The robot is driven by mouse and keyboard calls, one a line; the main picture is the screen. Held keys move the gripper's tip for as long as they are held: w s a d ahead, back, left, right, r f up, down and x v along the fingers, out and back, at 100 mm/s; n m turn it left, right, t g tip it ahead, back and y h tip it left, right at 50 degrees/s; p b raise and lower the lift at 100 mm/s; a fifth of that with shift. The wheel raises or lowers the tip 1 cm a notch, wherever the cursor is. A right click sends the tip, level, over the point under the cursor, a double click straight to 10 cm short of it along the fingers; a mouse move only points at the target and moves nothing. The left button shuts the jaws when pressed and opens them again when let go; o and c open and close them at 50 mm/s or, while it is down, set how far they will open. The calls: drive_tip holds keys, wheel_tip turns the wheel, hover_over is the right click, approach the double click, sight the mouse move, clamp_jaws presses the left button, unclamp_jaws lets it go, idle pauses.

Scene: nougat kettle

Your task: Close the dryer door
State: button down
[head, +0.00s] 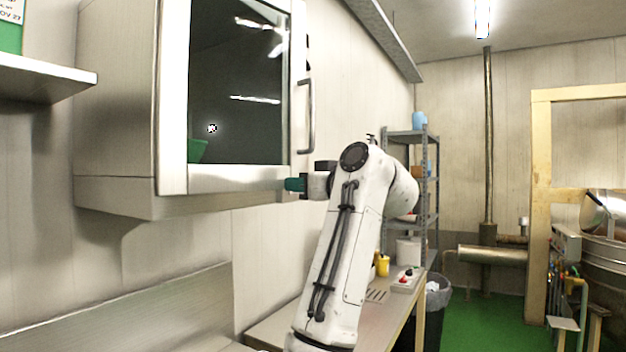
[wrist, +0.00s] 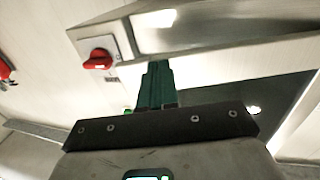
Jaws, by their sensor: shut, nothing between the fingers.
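The dryer is a pale metal cabinet (head: 118,105) on the wall at the left of the head view. Its door (head: 230,178) has a dark glass pane and a vertical bar handle (head: 309,115) at the right edge. The door lies close to the cabinet front; I cannot tell whether a gap is left. My gripper (head: 293,184) has teal fingers, shut and empty, at the door's lower right corner, below the handle. In the wrist view the shut fingers (wrist: 155,84) point at a pale metal edge beside dark glass. I cannot tell whether they touch it.
A red knob (wrist: 97,60) on a pale plate shows in the wrist view. In the head view, a shelf (head: 45,77) juts out at the left. A counter (head: 385,303) runs below, with a grey rack (head: 433,185) behind.

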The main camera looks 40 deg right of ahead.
sight(281, 183)
drive_tip(key=w+y, duration=0.1)
drive_tip(key=w, duration=0.1)
drive_tip(key=w+n+y+p, duration=0.1)
drive_tip(key=w, duration=0.2)
drive_tip(key=shift+w+a+r+n+y, duration=0.1)
drive_tip(key=shift+w+a+n+y, duration=0.05)
drive_tip(key=shift+n+y, duration=0.15)
drive_tip(key=shift+w+a+p, duration=0.15)
drive_tip(key=shift+w+p, duration=0.15)
drive_tip(key=shift+w, duration=0.4)
drive_tip(key=shift+a+r, duration=0.15)
drive_tip(key=shift+a, duration=0.1)
